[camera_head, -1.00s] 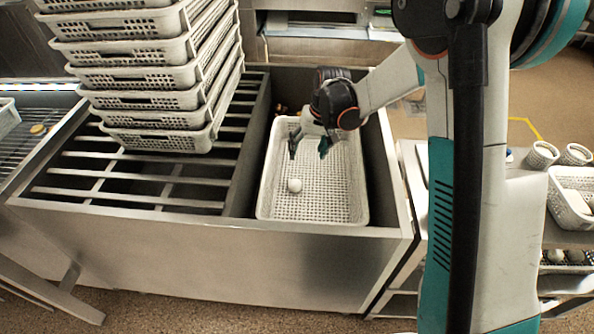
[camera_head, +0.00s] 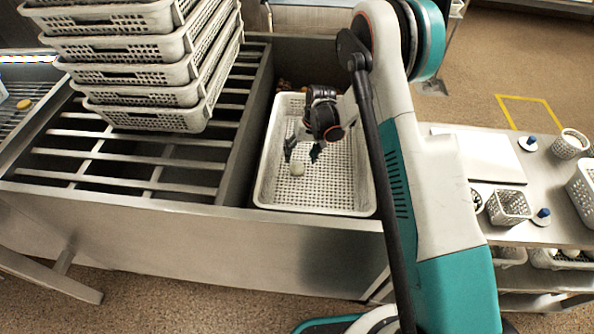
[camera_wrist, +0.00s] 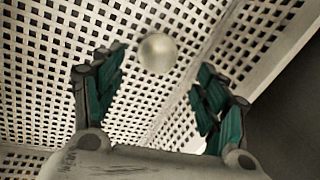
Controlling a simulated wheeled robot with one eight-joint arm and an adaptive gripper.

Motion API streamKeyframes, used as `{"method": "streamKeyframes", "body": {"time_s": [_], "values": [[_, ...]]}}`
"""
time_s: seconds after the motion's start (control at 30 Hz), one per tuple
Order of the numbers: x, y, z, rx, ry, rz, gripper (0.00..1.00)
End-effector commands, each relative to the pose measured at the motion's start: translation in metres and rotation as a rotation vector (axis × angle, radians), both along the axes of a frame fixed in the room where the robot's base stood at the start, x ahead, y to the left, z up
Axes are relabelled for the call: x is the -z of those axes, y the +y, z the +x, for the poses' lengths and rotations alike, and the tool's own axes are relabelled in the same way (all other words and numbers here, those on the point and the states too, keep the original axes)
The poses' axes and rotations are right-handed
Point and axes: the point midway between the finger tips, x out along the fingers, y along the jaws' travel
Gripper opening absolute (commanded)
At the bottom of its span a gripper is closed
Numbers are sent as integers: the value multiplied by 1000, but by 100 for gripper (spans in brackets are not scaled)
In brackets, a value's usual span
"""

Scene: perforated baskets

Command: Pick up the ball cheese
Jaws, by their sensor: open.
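The ball cheese (camera_head: 297,169) is a small pale round ball lying on the floor of a white perforated basket (camera_head: 345,211). In the wrist view the ball (camera_wrist: 158,53) shows at the upper middle, just beyond and between the fingertips. My gripper (camera_head: 303,156) is inside the basket, pointing down, with its fingers apart just above and behind the ball. In the wrist view my gripper (camera_wrist: 155,75) has its green and black fingers spread wide, with nothing between them touching the ball.
The basket sits in a deep metal basin, close to its walls. A stack of white perforated baskets (camera_head: 135,75) stands on a slatted metal rack (camera_head: 105,160) at left. A metal table (camera_head: 535,195) with small baskets and a white board is at right.

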Motion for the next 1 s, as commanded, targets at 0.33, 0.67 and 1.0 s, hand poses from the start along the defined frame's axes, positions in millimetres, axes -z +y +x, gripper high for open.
{"method": "streamKeyframes", "body": {"time_s": [0.33,0.67,1.0], "values": [[23,4,-1,0,0,0,67],[64,10,-3,-1,0,0,67],[64,11,-3,0,0,0,45]]}}
